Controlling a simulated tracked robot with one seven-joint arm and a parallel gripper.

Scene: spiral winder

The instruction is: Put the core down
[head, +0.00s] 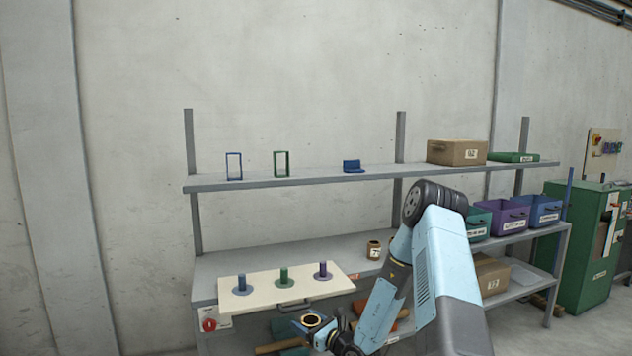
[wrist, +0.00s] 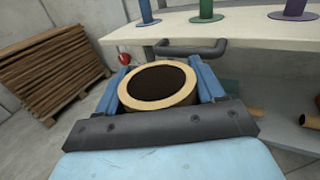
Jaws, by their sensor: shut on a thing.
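The core is a short tan cardboard ring with a dark inside (wrist: 188,97), held between the blue fingers of my gripper (wrist: 160,85) in the wrist view. My gripper is shut on it. In the head view the core (head: 312,318) shows at the end of my arm, in front of and below the cream board's front edge. The core's open end faces up toward the camera. The cream board (head: 330,287) bears a blue peg (head: 242,282), a green peg (head: 284,275) and a purple peg (head: 323,270), each upright on a round base. No core shows on the pegs.
A dark handle (wrist: 190,48) sticks out from the board's front, close beyond the core. A brown jar-like item (head: 374,249) stands on the grey bench (head: 250,260). Bins (head: 508,217) stand at the right. A red knob (head: 209,325) is at the bench's left front. Stacked wood (wrist: 50,75) stands at left.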

